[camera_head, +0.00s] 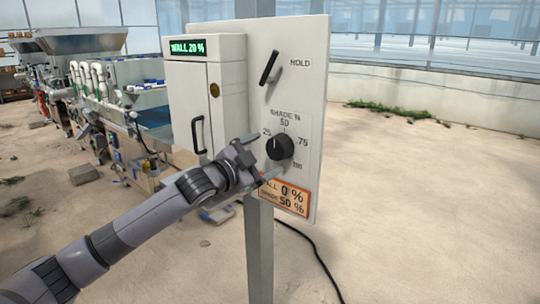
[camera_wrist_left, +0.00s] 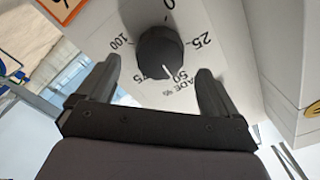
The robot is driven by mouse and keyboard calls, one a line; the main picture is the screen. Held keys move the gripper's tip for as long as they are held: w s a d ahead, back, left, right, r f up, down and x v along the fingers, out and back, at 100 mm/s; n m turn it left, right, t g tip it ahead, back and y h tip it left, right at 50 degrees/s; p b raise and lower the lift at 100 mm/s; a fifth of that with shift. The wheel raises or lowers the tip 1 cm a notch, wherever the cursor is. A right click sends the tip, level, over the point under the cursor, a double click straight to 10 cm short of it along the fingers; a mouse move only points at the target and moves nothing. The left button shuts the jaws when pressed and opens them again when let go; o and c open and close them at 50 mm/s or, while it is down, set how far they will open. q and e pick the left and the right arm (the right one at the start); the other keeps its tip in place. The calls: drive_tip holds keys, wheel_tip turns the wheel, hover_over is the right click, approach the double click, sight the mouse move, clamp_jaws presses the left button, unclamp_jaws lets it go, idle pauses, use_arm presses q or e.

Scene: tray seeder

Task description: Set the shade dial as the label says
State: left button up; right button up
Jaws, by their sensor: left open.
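The shade dial (camera_head: 280,147) is a round black knob on the white panel (camera_head: 318,60), marked 25, 50, 75 and 100. In the left wrist view the dial (camera_wrist_left: 160,50) appears upside down, and its white pointer line is near the 50 mark, on the side toward 75; I cannot tell whether it is exact. The orange-edged label (camera_head: 284,196) below the dial reads wall 0 % and shade 50 %. My left gripper (camera_head: 263,157) is open in front of the dial, a finger on either side in the wrist view. Contact cannot be told. My right gripper is not in view.
A lever (camera_head: 269,67) marked HOLD is above the dial. A white cabinet (camera_head: 226,85) with a black handle and a display (camera_head: 187,48) reading wall 20 % projects at the left. A grey post (camera_head: 259,255) carries the panel. Floor at the right is clear.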

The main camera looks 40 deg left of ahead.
use_arm(q)
drive_tip(key=shift+s+a, duration=0.1)
drive_tip(key=shift+s, duration=1.25)
drive_tip(key=s+d+f+n+g, duration=0.2)
drive_tip(key=s+d+f, duration=0.3)
drive_tip(key=f, duration=0.5)
drive_tip(key=s+d+f+n+g+h, duration=0.1)
drive_tip(key=s+d+f, duration=0.35)
drive_tip(key=f, duration=0.55)
drive_tip(key=s+d+f+n+g, duration=0.2)
drive_tip(key=s+d+f, duration=0.25)
drive_tip(key=f, duration=0.55)
drive_tip(key=s+d+f+n+g, duration=0.1)
drive_tip(key=s+d+f, duration=0.2)
drive_tip(key=s, duration=0.3)
drive_tip(key=s+d+f+n+g, duration=0.1)
drive_tip(key=s+d+f, duration=0.2)
drive_tip(key=s, duration=0.3)
drive_tip(key=shift+s+f+g, duration=0.3)
drive_tip(key=shift+s+f, duration=0.05)
drive_tip(key=shift+f, duration=0.5)
drive_tip(key=shift+d, duration=0.1)
